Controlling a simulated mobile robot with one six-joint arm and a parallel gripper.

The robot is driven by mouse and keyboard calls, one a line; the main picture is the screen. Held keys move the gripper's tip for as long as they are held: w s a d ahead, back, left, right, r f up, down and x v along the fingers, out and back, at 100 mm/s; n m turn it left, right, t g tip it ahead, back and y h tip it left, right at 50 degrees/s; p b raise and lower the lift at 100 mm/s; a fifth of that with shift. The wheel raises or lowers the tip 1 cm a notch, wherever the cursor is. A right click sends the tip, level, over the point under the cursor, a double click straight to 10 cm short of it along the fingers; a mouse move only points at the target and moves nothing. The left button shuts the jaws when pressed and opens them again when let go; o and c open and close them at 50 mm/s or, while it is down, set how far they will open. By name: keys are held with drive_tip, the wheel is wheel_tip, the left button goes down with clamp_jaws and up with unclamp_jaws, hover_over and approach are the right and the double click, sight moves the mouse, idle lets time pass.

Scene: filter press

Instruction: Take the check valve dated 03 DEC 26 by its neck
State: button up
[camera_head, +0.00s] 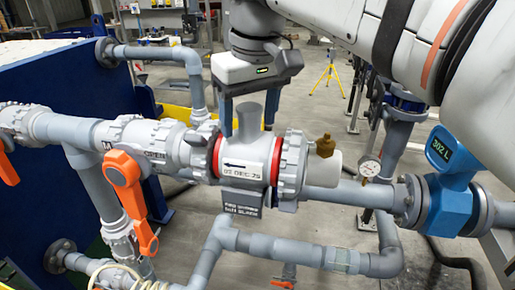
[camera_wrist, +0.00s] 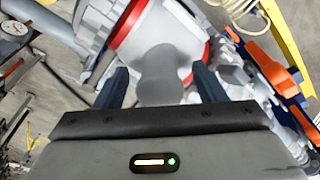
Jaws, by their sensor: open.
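The check valve (camera_head: 246,158) is a grey body between two red rings, fitted in the grey pipe line. Its label has an arrow and a date line that is too small to read surely. Its round neck (camera_head: 249,112) stands up from the top. My gripper (camera_head: 249,122) points down over it, open, with one dark finger on each side of the neck. In the wrist view the neck (camera_wrist: 160,78) lies between the two fingers, with a visible gap on both sides. The fingers do not appear to touch it.
Orange-handled valves (camera_head: 123,168) stand left of the check valve. A brass fitting (camera_head: 324,146), a pressure gauge (camera_head: 369,167) and a blue meter (camera_head: 450,165) are to its right. A dark tag (camera_head: 241,202) hangs below. A lower pipe (camera_head: 300,252) crosses underneath.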

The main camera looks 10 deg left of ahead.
drive_tip(key=shift+f, duration=0.25)
drive_tip(key=c, duration=1.1)
drive_tip(key=shift+r, duration=0.1)
